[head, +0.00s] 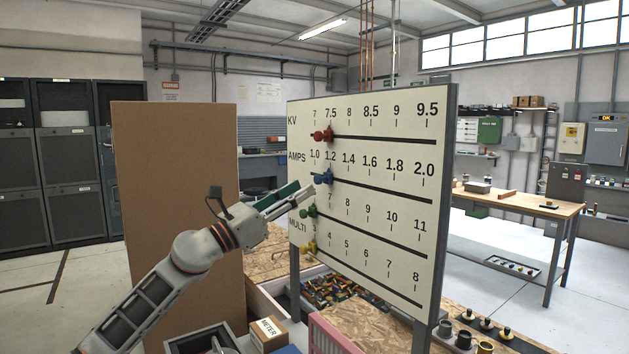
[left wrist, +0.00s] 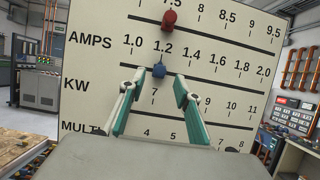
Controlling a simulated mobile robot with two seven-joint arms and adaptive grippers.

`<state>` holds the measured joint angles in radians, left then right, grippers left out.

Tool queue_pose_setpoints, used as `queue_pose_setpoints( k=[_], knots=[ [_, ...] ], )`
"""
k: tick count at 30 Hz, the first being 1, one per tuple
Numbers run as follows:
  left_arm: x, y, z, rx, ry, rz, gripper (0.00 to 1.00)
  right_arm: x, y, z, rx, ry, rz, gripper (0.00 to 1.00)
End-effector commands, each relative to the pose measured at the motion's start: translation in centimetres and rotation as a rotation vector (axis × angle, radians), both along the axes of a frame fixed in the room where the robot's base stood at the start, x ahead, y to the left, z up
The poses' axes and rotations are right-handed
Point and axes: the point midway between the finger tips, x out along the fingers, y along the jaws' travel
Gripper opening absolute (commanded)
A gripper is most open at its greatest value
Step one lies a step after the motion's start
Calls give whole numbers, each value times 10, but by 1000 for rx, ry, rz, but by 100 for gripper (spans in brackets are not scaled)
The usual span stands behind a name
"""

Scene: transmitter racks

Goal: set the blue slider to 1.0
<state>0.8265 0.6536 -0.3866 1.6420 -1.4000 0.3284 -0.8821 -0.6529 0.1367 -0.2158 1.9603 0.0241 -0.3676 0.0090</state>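The blue slider (head: 323,177) sits on the AMPS track of a white scale board (head: 385,190), close under the 1.2 mark and right of 1.0. In the left wrist view the blue slider (left wrist: 159,71) shows just beyond the fingertips, between them in the picture. My left gripper (head: 302,192) is in front of the board's left part, slightly below and left of the slider. Its green-padded fingers (left wrist: 158,82) are spread apart with nothing between them. I cannot tell whether a fingertip touches the board. My right gripper is not in view.
A red slider (head: 322,134) is on the KV track above. Green (head: 308,211) and yellow (head: 308,246) sliders are on the lower tracks. A brown panel (head: 180,220) stands left of the board. A METER box (head: 268,334) and loose parts lie below.

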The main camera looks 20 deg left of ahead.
Motion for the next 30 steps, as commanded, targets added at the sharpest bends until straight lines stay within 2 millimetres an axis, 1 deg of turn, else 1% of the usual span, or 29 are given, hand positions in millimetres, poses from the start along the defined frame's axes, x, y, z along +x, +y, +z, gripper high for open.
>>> queue_pose_setpoints(
  k=[1,3,9,13,20,21,23,24,25,30],
  knots=[
    [6,-6,7,-3,-3,-1,33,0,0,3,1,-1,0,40],
    [14,-12,11,-3,-3,-1,33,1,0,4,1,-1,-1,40],
    [31,-24,18,-2,-1,0,33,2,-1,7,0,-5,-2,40],
    [35,-28,19,-1,0,0,33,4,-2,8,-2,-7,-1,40],
    [36,-28,19,-1,0,0,33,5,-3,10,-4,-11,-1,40],
    [36,-28,19,-1,0,0,28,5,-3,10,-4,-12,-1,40],
    [35,-28,19,-1,0,0,12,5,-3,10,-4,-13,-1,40],
    [35,-28,19,-1,0,0,2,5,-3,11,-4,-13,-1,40],
    [35,-28,19,-1,0,0,0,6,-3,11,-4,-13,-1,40],
    [36,-27,18,-2,0,1,0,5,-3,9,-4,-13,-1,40]
  ],
)
